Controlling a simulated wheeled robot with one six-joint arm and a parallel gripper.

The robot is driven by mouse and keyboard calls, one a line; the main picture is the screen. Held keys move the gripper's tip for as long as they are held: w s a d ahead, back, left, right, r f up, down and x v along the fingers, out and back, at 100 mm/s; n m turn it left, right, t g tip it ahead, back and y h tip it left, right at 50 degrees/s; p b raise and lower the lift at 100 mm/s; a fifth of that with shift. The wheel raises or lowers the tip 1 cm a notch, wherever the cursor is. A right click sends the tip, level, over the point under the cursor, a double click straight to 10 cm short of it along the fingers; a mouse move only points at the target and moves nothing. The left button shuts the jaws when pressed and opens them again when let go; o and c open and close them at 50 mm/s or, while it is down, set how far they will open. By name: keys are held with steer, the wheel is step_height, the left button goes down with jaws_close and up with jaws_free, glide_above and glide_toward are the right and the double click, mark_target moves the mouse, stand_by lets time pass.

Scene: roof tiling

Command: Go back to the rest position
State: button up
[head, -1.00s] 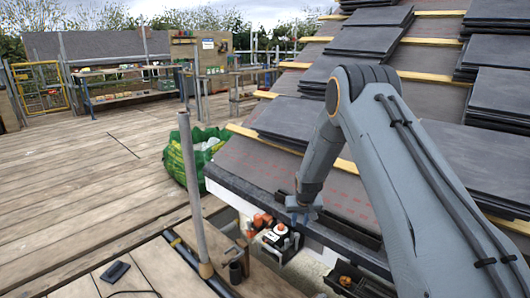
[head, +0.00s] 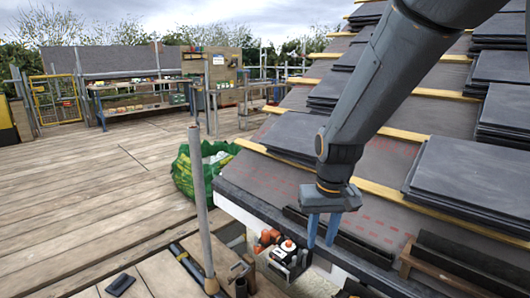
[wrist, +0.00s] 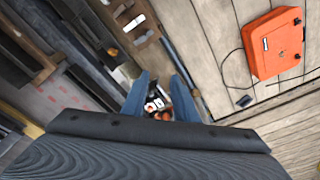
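My gripper (head: 323,228) hangs fingers-down in front of the roof's lower edge, above a small tool tray (head: 285,262). Its two blue fingers are apart with nothing between them. In the wrist view my gripper (wrist: 160,80) shows the same spread fingers, with part of the tray far below between them. My forearm slopes up to the upper right and hides part of the roof (head: 385,160).
Stacks of dark slates (head: 475,180) lie on the roof between yellow battens (head: 440,95). A scaffold pole (head: 201,210) stands left of my gripper, near a green bag (head: 185,175). An orange case (wrist: 272,43) lies on the boards. The deck at left is mostly clear.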

steer(key=s+r+g, duration=0.1)
steer(key=s+r, duration=0.1)
steer(key=s, duration=0.7)
steer(key=s+r, duration=0.2)
steer(key=s, duration=0.7)
steer(key=d+r+p, duration=0.5)
steer(key=p, duration=0.7)
steer(key=shift+s+d+r+m+p, duration=0.25)
steer(key=shift+s+r+m+p, duration=0.15)
steer(key=shift+o, duration=0.3)
